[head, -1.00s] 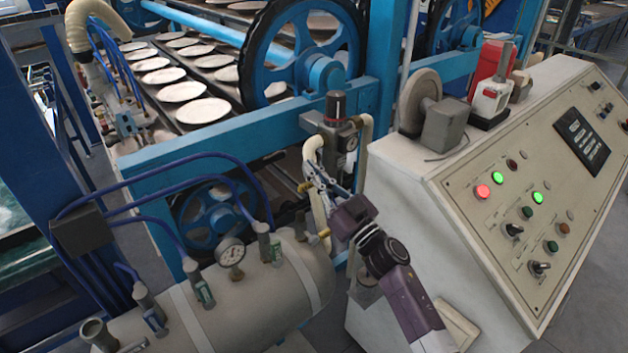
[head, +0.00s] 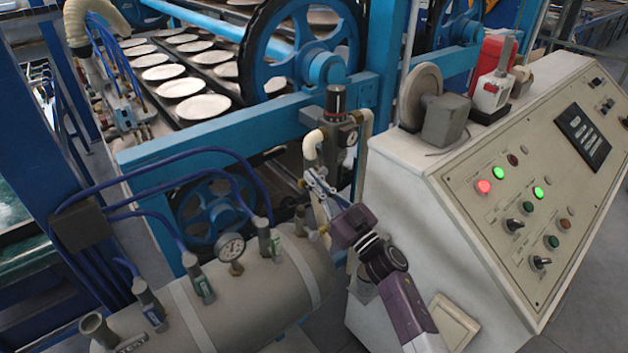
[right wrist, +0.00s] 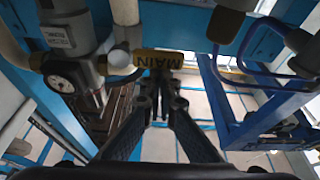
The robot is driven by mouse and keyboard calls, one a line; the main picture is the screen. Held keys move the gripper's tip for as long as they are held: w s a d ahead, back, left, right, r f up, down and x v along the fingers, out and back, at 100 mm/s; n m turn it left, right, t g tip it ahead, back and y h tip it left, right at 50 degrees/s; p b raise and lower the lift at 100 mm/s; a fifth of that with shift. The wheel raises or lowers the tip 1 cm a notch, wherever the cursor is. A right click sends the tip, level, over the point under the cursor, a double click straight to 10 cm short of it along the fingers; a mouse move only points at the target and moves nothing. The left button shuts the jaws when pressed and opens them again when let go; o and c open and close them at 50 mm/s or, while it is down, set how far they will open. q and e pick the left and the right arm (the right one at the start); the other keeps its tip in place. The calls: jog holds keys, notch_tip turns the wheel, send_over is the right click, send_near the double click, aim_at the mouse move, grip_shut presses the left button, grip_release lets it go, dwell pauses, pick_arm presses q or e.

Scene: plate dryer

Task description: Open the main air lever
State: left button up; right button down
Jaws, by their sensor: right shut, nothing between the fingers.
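The main air lever (right wrist: 158,59) is a yellow handle marked MAIN. In the right wrist view it lies crosswise at the top middle, just beyond my fingertips. My right gripper (right wrist: 157,88) is shut and empty, with its tips close below the lever; I cannot tell whether they touch it. In the head view my right gripper (head: 316,184) is beside the pale hose below the air regulator (head: 338,128), and the lever is mostly hidden there. The regulator's gauge (right wrist: 68,77) also shows in the right wrist view. My left gripper is not in view.
A beige tank (head: 260,295) with valves and a gauge stands at lower left. The control console (head: 500,210) stands close on the right of my right arm. The blue dryer frame (head: 225,137) is behind, with plates on racks.

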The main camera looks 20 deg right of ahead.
jog(key=shift+f+n, duration=0.2)
jog(key=shift+n, duration=0.1)
notch_tip(320, 180, down, 6)
jog(key=d+n+g+y+b, duration=0.1)
jog(key=n+g+y+b, duration=0.1)
jog(key=n, duration=0.7)
jog(key=w+d+n+g+y+b, duration=0.1)
jog(key=d+n+g+y+b, duration=0.1)
jog(key=n+b, duration=0.3)
jog(key=n+g, duration=0.1)
jog(key=n, duration=0.2)
jog(key=shift+n+g, duration=0.4)
jog(key=shift+w+d+f+b, duration=0.1)
jog(key=shift+w+d+b, duration=0.05)
jog(key=shift+b, duration=0.15)
